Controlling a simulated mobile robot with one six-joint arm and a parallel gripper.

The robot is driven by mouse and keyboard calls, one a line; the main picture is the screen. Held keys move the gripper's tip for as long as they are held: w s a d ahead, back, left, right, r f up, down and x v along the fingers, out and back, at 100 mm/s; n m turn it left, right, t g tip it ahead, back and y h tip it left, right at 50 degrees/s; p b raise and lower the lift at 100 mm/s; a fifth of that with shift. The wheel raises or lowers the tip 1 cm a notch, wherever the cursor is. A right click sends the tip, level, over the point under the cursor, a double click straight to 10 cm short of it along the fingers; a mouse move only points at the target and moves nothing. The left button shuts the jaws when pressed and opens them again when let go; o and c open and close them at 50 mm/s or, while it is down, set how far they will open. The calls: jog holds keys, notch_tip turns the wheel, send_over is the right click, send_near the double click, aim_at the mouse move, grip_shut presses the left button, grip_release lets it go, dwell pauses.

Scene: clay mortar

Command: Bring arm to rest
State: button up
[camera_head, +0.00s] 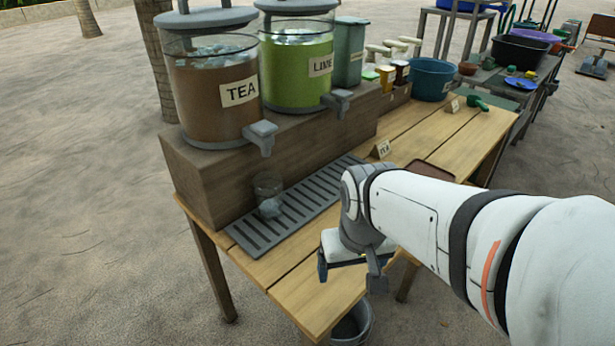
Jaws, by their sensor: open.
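My white arm reaches in from the right over a wooden table (300,307). My gripper (350,282) is at the arm's end, above the table's front part. Its jaws are apart, and I see nothing held between them. The arm and wrist hide part of the tabletop behind them.
A tea dispenser (212,95) and a lime dispenser (297,70) stand on a wooden riser (215,180). A glass (268,185) stands on the slatted drip tray (290,215) below. A teal tub (433,80) is farther back. A bucket (353,325) is under the table.

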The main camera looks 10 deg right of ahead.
jog(key=shift+s+a, duration=0.35)
jog(key=shift+r, duration=0.1)
